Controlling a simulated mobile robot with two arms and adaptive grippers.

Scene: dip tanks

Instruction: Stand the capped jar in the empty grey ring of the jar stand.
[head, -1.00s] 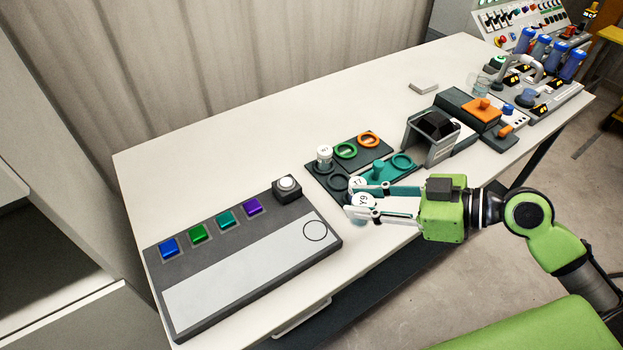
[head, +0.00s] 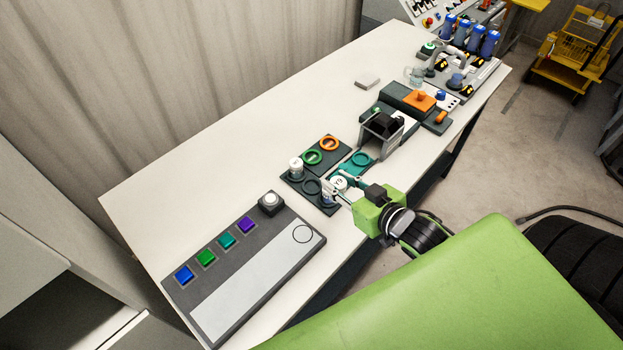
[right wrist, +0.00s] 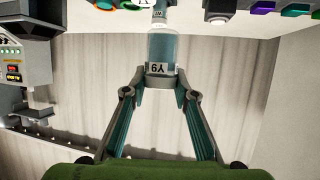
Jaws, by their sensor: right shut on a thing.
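My right gripper (head: 339,190) is shut on a jar (right wrist: 163,52) labelled Y9, which has a clear bluish body in the right wrist view. In the head view the jar is at the front edge of the jar stand (head: 292,180), partly hidden by the fingers; I cannot tell whether it touches the stand. A dark grey ring (head: 311,187) on the stand's left part looks empty, just left of the fingers. A white-capped jar (head: 296,167) stands behind that ring. My left gripper is not in view.
A grey panel with coloured buttons (head: 245,265) lies to the left. A dark grey device (head: 383,130) stands close on the right.

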